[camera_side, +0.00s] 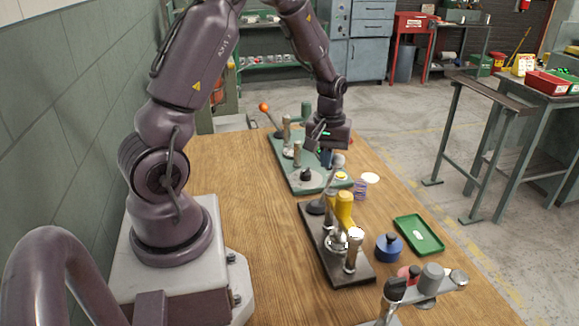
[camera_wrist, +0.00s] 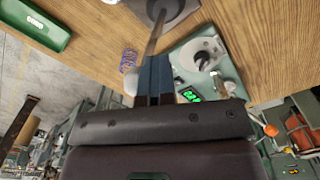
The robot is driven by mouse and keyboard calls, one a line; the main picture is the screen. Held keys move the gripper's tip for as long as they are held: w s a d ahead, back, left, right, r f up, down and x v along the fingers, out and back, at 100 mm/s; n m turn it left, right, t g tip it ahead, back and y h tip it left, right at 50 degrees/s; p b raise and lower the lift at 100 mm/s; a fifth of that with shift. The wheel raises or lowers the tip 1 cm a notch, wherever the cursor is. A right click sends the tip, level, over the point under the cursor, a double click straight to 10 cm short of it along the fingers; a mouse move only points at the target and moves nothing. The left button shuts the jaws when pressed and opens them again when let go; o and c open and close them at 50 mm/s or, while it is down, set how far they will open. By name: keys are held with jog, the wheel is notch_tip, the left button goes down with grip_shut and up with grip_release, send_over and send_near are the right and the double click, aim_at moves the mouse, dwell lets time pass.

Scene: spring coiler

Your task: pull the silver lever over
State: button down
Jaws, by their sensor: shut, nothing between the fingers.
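The silver lever (camera_side: 329,187) rises tilted from a dark base plate that also carries a yellow machine part (camera_side: 344,208). In the wrist view the lever (camera_wrist: 155,32) runs from a dark foot at the top edge down to the fingertips. My gripper (camera_side: 327,158) points down over the table beside the lever's upper end. Its blue fingers (camera_wrist: 154,75) are together with nothing between them. They overlap the lever's end in the wrist view, and I cannot tell whether they touch it.
A green machine plate (camera_side: 310,183) with posts and an orange-knobbed handle (camera_side: 264,107) stands behind. A coiled spring (camera_side: 360,189), a green tray (camera_side: 434,236) and a blue pot (camera_side: 389,248) are at the right. Another fixture (camera_side: 430,280) stands in front. Bare wood lies at left.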

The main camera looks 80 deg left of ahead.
jog(key=shift+w+d+f, duration=0.3)
jog(key=shift+w+d, duration=0.05)
jog(key=shift+d, duration=0.1)
jog(key=shift+w+a+f, duration=0.1)
jog(key=shift+w+f, duration=0.1)
jog(key=shift+w, duration=0.3)
jog(key=shift+s+a+r, duration=0.1)
jog(key=shift+s+a, duration=0.1)
jog(key=shift+s, duration=0.45)
notch_tip(320, 180, up, 8)
jog(key=shift+f, duration=0.2)
dwell(1.9)
